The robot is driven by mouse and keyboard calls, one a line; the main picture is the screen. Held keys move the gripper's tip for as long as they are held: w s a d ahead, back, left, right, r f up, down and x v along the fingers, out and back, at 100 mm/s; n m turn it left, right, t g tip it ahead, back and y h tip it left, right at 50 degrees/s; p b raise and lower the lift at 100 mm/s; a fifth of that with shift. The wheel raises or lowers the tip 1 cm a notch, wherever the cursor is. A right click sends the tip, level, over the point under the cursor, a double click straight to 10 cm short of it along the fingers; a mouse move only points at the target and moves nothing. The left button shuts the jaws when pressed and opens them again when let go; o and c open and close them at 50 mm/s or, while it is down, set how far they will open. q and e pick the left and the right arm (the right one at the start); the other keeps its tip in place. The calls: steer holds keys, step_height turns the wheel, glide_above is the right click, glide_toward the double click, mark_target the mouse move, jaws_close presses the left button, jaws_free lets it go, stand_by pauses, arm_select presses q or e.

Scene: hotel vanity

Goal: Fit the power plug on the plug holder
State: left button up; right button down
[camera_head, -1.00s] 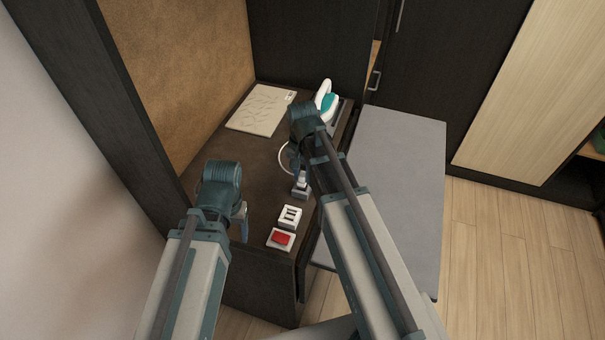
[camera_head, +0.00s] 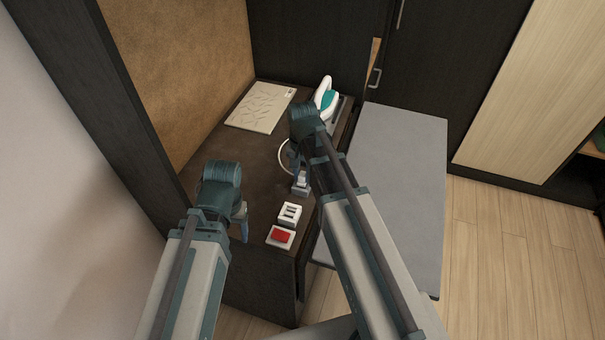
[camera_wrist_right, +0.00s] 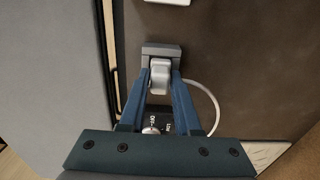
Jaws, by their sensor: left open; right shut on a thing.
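The pale grey power plug (camera_wrist_right: 160,76) is between the fingers of my right gripper (camera_wrist_right: 160,84), which is shut on it. The grey plug holder (camera_wrist_right: 161,49) is directly in front of the plug in the right wrist view. The plug appears to be at the holder, but I cannot tell how deeply it sits. In the head view the holder (camera_head: 300,190) stands on the dark vanity top, under my right gripper (camera_head: 302,177), and the plug is mostly hidden there. My left gripper (camera_head: 241,224) is open and empty near the left front of the vanity.
A white slotted plate (camera_head: 290,213) and a red switch (camera_head: 281,237) lie in front of the holder. A white and teal iron (camera_head: 325,98) stands at the back, and a white cord (camera_wrist_right: 214,104) loops beside the plug. A grey board (camera_head: 400,180) is at the right.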

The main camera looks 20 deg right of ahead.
mark_target(303, 174)
arm_select(q)
steer(key=shift+f+b, duration=0.45)
steer(key=shift+f, duration=0.05)
arm_select(e)
steer(key=shift+f, duration=0.55)
steer(key=c, duration=0.5)
jaws_free()
steer(key=shift+c, duration=0.2)
arm_select(q)
steer(key=shift+r, duration=0.15)
arm_select(e)
steer(key=shift+r, duration=0.2)
arm_select(q)
step_height(303, 174, up, 14)
steer(key=p, duration=1.4)
steer(key=shift+f, duration=0.2)
arm_select(e)
step_height(303, 174, up, 14)
steer(key=shift+f, duration=0.2)
